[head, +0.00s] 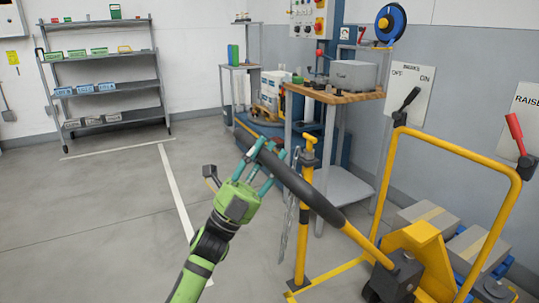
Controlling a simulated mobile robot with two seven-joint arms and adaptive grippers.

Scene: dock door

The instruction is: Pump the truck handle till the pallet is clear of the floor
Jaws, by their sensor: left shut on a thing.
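The truck handle (310,193) has a thick black grip and a yellow shaft. It slants from the yellow pallet truck (422,240) at the lower right up to the left. My green left gripper (264,160) is shut around the upper end of the black grip. The pallet (505,266) shows only as bits of blue behind the truck, under grey boxes (428,217) with yellow bands. Its underside is hidden, so I cannot tell its height above the floor. My right gripper is out of view.
A yellow tubular frame (467,150) rises at the right, and a yellow post (303,215) stands beside the handle. A workbench (335,97) is behind. Wall levers (406,100) hang at the right. The floor at left is clear up to the grey shelf rack (105,88).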

